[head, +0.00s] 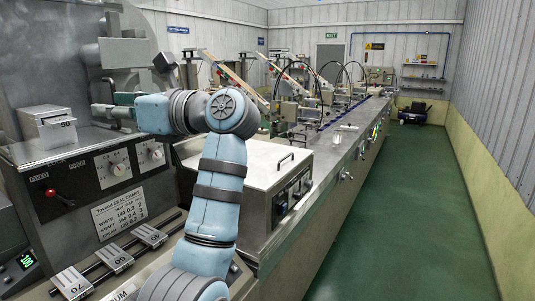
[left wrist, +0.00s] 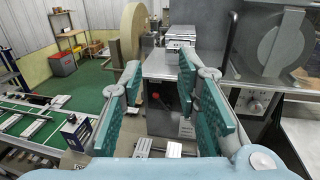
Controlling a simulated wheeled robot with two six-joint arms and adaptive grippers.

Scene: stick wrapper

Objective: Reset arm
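My left arm rises from the bottom of the head view and bends back to the left. My left gripper (head: 112,106) shows partly there, its teal fingers in front of the grey machine (head: 45,70). In the left wrist view the left gripper (left wrist: 152,92) has its two teal fingers spread wide apart, with nothing held between them. A grey metal cabinet with a dark front (left wrist: 160,107) shows beyond and between the fingers. My right gripper is in neither view.
A control panel with a red lever (head: 61,198) and rails with numbered blocks (head: 114,259) are close below. A long steel bench (head: 320,165) runs back; the green floor (head: 410,220) at right is clear.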

